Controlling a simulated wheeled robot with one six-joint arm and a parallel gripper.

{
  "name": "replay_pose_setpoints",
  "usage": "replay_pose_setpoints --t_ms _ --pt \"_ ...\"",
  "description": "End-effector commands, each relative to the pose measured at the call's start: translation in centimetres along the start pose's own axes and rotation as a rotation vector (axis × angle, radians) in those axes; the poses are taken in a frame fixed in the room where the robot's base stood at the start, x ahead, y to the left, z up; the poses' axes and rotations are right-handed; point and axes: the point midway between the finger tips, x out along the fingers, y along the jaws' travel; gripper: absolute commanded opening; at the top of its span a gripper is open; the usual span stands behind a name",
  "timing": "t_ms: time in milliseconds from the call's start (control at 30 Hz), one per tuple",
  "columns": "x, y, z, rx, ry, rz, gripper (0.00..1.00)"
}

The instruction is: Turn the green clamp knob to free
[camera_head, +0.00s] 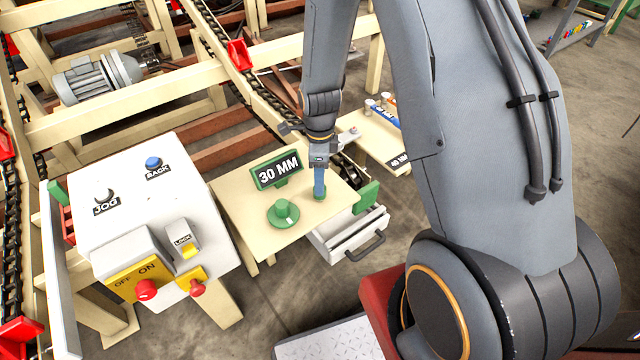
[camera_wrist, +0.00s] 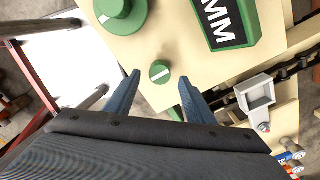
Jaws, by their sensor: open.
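A small round green knob (camera_wrist: 160,72) with a pale line across its top sits at the edge of the cream plate (camera_head: 232,190). In the head view this small knob (camera_head: 319,197) shows just under my fingertips. A larger green knob (camera_head: 284,209) on a round flange stands to its left; part of it shows in the wrist view (camera_wrist: 116,8). I cannot tell which one is the clamp knob. My gripper (camera_head: 319,186) points down, open, its blue fingers (camera_wrist: 160,77) on either side of the small knob in the wrist view. Whether they touch it is unclear.
A green "30 MM" sign (camera_head: 277,171) stands on the plate behind the knobs. A white control box (camera_head: 140,200) with switches is at left. A drawer with a dark handle (camera_head: 366,246) is below right. A "40 MM" plate (camera_head: 385,150) lies behind right.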

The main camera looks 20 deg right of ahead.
Motion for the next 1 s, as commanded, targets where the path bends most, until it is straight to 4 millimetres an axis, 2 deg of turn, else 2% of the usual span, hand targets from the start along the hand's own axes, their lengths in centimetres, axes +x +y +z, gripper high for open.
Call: replay_pose_setpoints --t_ms 100,300,633,900,1000 --pt "1.6 0.1 0.0 -0.001 0.001 0.002 0.49" --pt "3.1 0.0 0.0 -0.001 0.000 0.000 0.49" --pt "3.4 0.0 0.0 -0.002 0.000 0.000 0.49" --pt "3.4 0.0 0.0 -0.002 0.000 0.000 0.08" --pt "3.4 0.0 0.0 -0.004 0.000 0.000 0.08"
